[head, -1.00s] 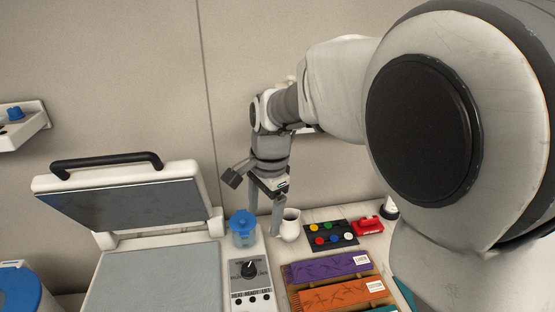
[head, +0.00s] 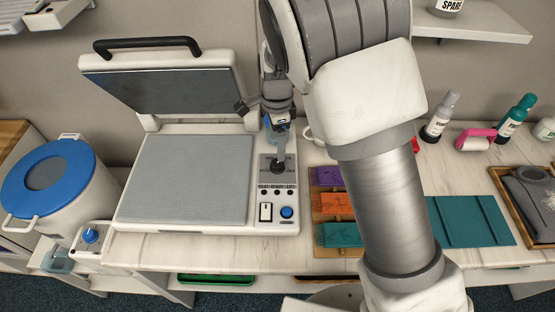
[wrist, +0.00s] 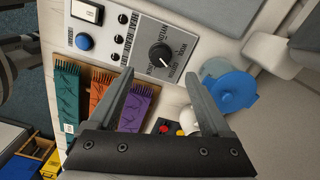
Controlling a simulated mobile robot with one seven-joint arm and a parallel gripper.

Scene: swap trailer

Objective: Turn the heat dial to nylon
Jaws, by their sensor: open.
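The heat dial (wrist: 160,55) is a black round knob on the light control panel (wrist: 140,30) of the heat press. Printed words, one of them apparently nylon, curve around it in the wrist view. I cannot make out which word its pointer faces. In the wrist view my gripper (wrist: 158,77) is open and empty. Its fingertips are spread to either side below the dial, apart from it.
The press's raised lid (head: 170,80) and grey bed (head: 190,180) stand left of the panel. A blue-lidded jar (wrist: 232,88) is close beside the dial. Purple, orange and teal pieces (wrist: 138,105) lie on the panel's other side. A switch (head: 265,212) and blue button (head: 287,212) sit lower.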

